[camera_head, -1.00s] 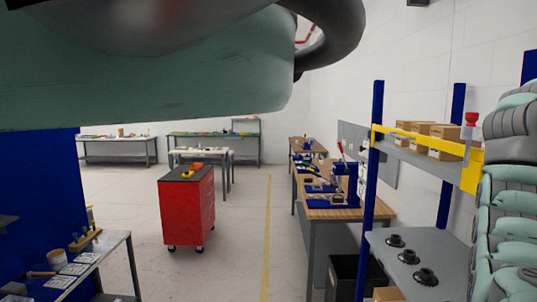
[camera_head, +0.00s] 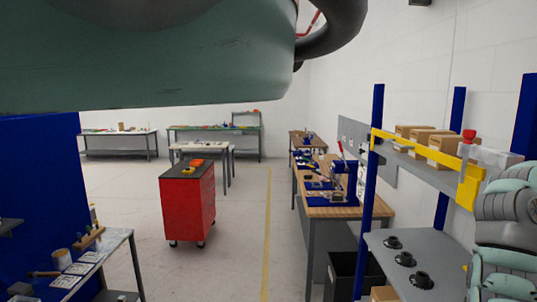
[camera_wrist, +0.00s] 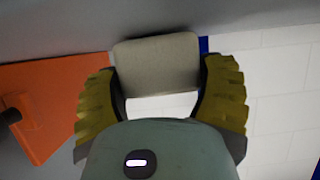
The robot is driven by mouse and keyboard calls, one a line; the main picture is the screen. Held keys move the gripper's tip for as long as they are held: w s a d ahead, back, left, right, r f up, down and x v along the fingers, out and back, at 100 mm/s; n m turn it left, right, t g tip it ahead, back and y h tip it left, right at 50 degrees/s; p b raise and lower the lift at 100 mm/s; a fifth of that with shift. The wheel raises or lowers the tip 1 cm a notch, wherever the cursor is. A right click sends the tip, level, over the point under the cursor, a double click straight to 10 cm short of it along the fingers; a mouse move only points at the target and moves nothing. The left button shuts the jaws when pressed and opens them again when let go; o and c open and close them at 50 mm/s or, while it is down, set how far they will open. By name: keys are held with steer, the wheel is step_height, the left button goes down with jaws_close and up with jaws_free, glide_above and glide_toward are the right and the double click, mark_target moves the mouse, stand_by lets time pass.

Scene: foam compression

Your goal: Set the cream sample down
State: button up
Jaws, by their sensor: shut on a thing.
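The cream sample (camera_wrist: 157,62) is a pale block with rounded corners. It shows at the top middle of the wrist view, between the two yellow ridged fingers of my gripper (camera_wrist: 162,80). My gripper is shut on it. Above the sample in that view is a grey surface (camera_wrist: 70,35); I cannot tell whether the sample touches it. In the head view I cannot make out the sample; my arm fills the lower right edge.
An orange plate (camera_wrist: 45,105) with a dark round part is left in the wrist view. In the head view, a rack at right has cardboard boxes (camera_head: 447,152) and a whitish box (camera_head: 490,155) above, black round parts (camera_head: 405,259) below. A red cabinet (camera_head: 187,205) stands mid-floor.

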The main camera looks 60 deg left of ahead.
steer(key=shift+f+b, duration=0.25)
steer(key=shift+b, duration=0.05)
steer(key=o, duration=0.8)
steer(key=shift+r, duration=0.1)
steer(key=shift+c, duration=0.2)
steer(key=shift+r, duration=0.15)
steer(key=shift+s+a, duration=0.15)
steer(key=b+v, duration=0.7)
steer(key=v, duration=0.4)
steer(key=shift+s, duration=0.3)
steer(key=shift+a+r, duration=0.15)
